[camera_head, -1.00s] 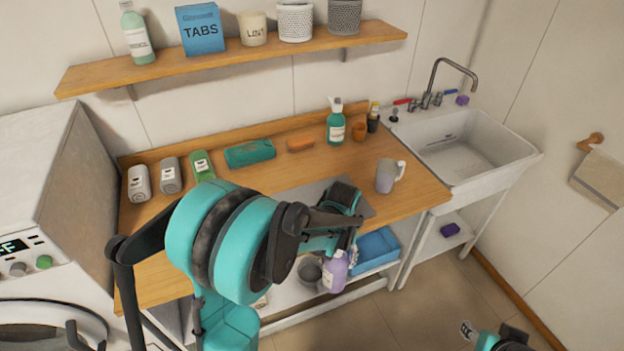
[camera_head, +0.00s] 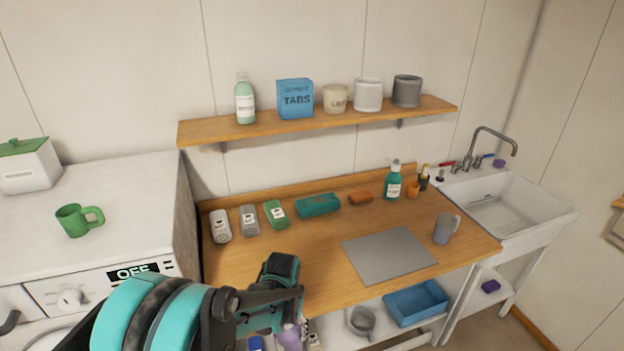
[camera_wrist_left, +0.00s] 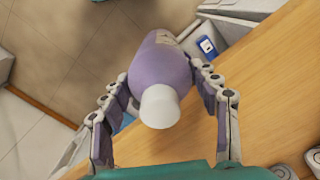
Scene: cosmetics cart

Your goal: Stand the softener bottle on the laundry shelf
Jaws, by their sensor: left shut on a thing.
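The softener bottle, purple with a white cap, is between the fingers of my left gripper (camera_wrist_left: 160,85) in the left wrist view, where the bottle (camera_wrist_left: 158,68) points its cap toward the camera. In the head view the bottle (camera_head: 290,338) shows only partly at the bottom edge, below my left gripper (camera_head: 297,325), by the counter's front edge. The gripper is shut on it. The wooden wall shelf (camera_head: 215,129) holds a green bottle (camera_head: 245,102), a blue TABS box (camera_head: 295,99), a cream pot (camera_head: 335,99), a white pot (camera_head: 368,95) and a grey pot (camera_head: 407,91). My right gripper is out of view.
The wall shelf has bare room left of the green bottle. A blue bin (camera_head: 418,303) stands below.

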